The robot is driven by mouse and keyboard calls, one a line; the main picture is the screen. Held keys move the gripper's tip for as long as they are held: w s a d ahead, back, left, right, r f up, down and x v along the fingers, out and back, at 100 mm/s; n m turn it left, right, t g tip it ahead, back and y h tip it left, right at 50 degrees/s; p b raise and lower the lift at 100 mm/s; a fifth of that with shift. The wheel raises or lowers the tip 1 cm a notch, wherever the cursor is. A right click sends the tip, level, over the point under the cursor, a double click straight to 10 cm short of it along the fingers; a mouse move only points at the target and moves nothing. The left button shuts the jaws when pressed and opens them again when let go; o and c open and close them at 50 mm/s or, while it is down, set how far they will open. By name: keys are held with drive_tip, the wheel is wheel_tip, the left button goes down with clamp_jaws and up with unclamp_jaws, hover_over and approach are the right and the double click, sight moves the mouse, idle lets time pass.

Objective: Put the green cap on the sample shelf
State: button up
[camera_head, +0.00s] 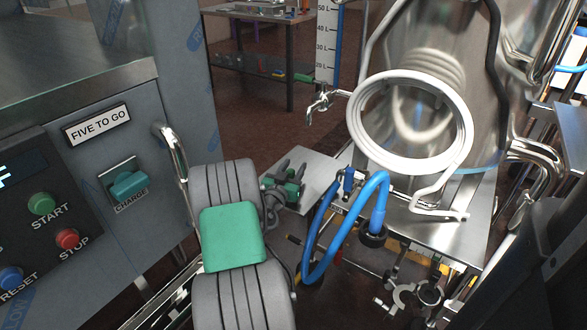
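My gripper (290,176) shows small and dark near the picture's middle, beyond the grey ribbed links of my arm. It is over or beside a flat steel plate (318,173); I cannot tell whether they touch. Green parts show at the gripper, but I cannot tell whether they are a cap or part of the gripper. Its fingertips are too small and dark to show whether they are open or shut. I cannot make out a green cap for certain. No shelf is marked as the sample shelf; the steel plate may be it.
A control panel (88,205) with a teal charge switch (130,184) and several buttons stands at left. A steel tank (425,55) with a white coiled hose (358,122), a tap (322,104) and a blue hose (310,262) fills the right. A table (262,17) stands behind.

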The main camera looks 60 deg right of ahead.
drive_tip(key=shift+o, duration=0.5)
drive_tip(key=shift+r, duration=0.2)
drive_tip(key=shift+a+p, duration=0.3)
drive_tip(key=a, duration=0.7)
drive_tip(key=s+a, duration=0.1)
drive_tip(key=a, duration=0.3)
drive_tip(key=shift+a+p, duration=0.25)
drive_tip(key=shift+p, duration=0.05)
